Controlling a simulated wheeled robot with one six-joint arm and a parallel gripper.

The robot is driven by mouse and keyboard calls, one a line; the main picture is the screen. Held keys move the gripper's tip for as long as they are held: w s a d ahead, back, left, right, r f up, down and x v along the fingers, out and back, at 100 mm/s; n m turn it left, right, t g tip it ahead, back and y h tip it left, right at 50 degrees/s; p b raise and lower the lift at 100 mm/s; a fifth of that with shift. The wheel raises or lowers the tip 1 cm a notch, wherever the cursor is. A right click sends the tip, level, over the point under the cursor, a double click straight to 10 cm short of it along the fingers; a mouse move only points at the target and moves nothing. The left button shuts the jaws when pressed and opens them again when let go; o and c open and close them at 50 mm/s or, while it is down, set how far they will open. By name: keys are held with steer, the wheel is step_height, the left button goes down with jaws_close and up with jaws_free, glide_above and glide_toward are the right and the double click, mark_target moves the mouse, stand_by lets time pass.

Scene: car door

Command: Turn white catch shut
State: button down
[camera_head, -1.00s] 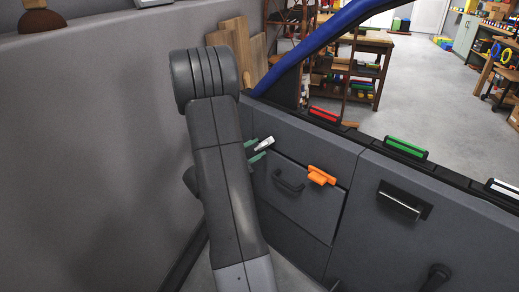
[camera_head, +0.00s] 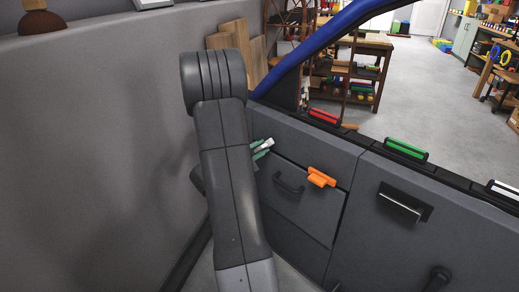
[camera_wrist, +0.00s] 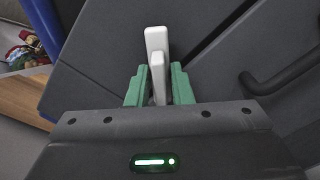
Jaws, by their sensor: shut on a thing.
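The white catch (camera_head: 266,144) is at the upper left of the grey door panel, by the drawer's top left corner. In the wrist view the white catch (camera_wrist: 157,42) shows as a longer bar with a shorter bar in front, running up from between the fingers. My gripper (camera_wrist: 157,78) has green fingers, one on each side of the catch, and is shut on it. In the head view my gripper (camera_head: 261,151) is mostly hidden behind my arm; only the green fingertips show.
An orange catch (camera_head: 321,177) sits at the drawer's upper right edge. A dark handle (camera_head: 289,184) is on the drawer face. Red (camera_head: 324,116) and green (camera_head: 406,149) pieces sit along the door's top edge. A grey wall stands close on the left.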

steer(key=n+p, duration=0.2)
steer(key=n, duration=0.3)
steer(key=shift+p, duration=0.35)
steer(key=shift+n+p, duration=0.9)
steer(key=shift+n, duration=0.8)
steer(key=shift+f, duration=0.1)
steer(key=c, duration=1.5)
jaws_free()
steer(key=p+v, duration=0.1)
steer(key=v, duration=1.3)
steer(key=shift+d+p, duration=0.15)
steer(key=shift+p, duration=0.25)
